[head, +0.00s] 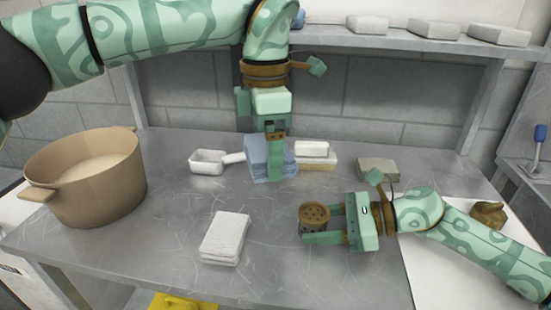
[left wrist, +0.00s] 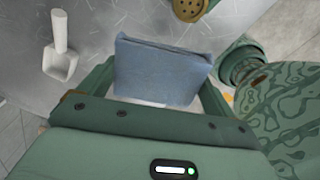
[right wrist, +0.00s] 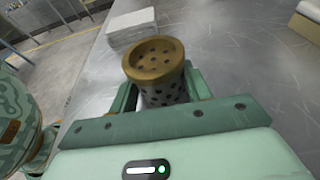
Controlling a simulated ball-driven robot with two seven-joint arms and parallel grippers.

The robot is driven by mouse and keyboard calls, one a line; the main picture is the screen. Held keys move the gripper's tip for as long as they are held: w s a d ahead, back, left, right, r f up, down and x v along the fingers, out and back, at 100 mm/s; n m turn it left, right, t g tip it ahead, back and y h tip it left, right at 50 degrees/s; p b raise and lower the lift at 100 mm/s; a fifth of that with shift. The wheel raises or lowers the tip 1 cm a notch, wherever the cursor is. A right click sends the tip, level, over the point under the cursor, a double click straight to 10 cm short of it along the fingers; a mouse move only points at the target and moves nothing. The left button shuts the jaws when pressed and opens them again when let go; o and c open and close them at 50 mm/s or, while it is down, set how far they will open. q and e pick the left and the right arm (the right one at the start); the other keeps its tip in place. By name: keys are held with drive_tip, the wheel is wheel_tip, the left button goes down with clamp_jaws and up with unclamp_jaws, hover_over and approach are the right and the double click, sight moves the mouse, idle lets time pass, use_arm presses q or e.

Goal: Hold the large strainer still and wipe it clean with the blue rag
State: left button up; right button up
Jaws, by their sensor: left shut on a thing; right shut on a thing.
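The blue rag (head: 262,157) is a folded blue-grey cloth at the back middle of the table. My left gripper (head: 277,160) points down and is shut on the rag, which spans its fingers in the left wrist view (left wrist: 160,70). The rag and strainer are apart. The strainer's cap also shows at the top of the left wrist view (left wrist: 188,8).
A white scoop (head: 210,161) lies left of the rag. A folded white cloth (head: 226,237) lies at front middle. A tan pot (head: 88,175) stands at left. A sponge stack (head: 317,158) and a grey block (head: 377,168) sit right of the rag. The table between rag and strainer looks clear.

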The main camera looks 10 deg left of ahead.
idle(0.5)
use_arm(q)
drive_tip(key=s+d+f, duration=0.1)
drive_tip(key=d+f, duration=0.4)
drive_tip(key=f, duration=0.4)
drive_tip(key=shift+s+d, duration=0.2)
drive_tip(key=shift+d, duration=0.05)
drive_tip(key=shift+f, duration=0.45)
idle(0.3)
drive_tip(key=shift+w, duration=0.1)
